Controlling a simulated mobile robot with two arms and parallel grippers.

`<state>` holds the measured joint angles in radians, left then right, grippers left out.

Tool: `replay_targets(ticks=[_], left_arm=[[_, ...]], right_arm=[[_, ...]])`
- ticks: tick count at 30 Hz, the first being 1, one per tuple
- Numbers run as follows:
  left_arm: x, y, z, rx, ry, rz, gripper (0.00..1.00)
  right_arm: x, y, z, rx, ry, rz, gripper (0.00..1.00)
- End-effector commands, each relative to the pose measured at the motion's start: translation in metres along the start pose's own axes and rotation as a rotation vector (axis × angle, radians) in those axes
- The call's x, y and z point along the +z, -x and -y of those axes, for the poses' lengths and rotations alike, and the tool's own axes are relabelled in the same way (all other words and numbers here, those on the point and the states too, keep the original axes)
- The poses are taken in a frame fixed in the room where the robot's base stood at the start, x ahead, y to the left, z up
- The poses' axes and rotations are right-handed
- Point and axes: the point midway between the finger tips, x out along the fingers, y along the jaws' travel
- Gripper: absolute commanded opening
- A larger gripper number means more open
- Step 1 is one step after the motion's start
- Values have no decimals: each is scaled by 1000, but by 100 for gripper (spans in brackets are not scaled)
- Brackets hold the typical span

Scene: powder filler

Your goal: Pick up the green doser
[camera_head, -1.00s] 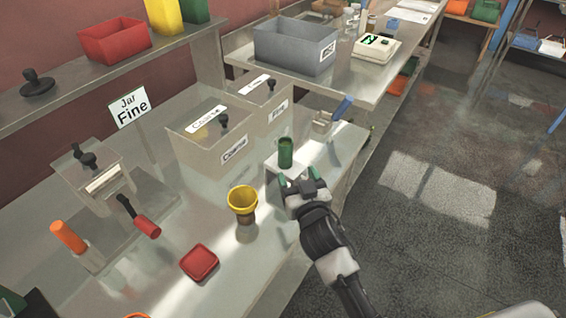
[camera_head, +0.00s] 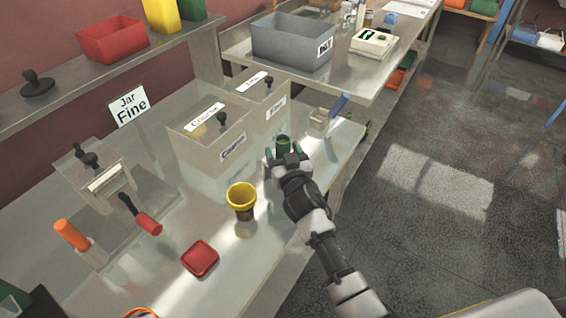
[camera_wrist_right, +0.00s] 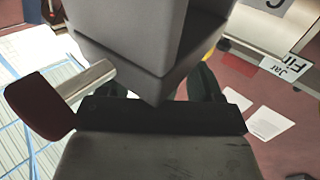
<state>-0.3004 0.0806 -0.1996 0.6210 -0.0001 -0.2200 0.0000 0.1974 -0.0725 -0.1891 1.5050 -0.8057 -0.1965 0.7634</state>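The green doser (camera_head: 283,142) is a small upright green cylinder near the right edge of the steel table in the head view. My right gripper (camera_head: 284,154) is at the doser, with its open fingers to the left and right of it. The gripper hides the doser's lower part, and I cannot tell whether the fingers touch it. In the right wrist view the fingers (camera_wrist_right: 158,84) are apart, with a large grey boxy shape in front of them. My left gripper is not in view.
A yellow-rimmed cup (camera_head: 242,197) and a red dish (camera_head: 200,259) stand nearer on the table. Clear bins (camera_head: 210,140) stand left of the doser. A small container with a blue handle (camera_head: 338,105) is just behind it. The floor at right is clear.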

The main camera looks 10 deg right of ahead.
Motion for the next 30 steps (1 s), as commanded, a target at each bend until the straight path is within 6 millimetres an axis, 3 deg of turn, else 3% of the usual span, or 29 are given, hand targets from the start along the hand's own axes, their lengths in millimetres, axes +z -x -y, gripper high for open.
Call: replay_targets(ticks=[1,11,22,29,30], left_arm=[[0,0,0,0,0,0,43],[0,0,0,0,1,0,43],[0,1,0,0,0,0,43],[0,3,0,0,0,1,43],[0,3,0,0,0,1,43]], right_arm=[[0,0,0,0,0,0,58],[-1,0,0,0,1,-1,9],[-8,0,-1,0,3,-4,9],[-45,0,0,-2,4,-8,9],[-48,5,-10,2,7,-5,9]])
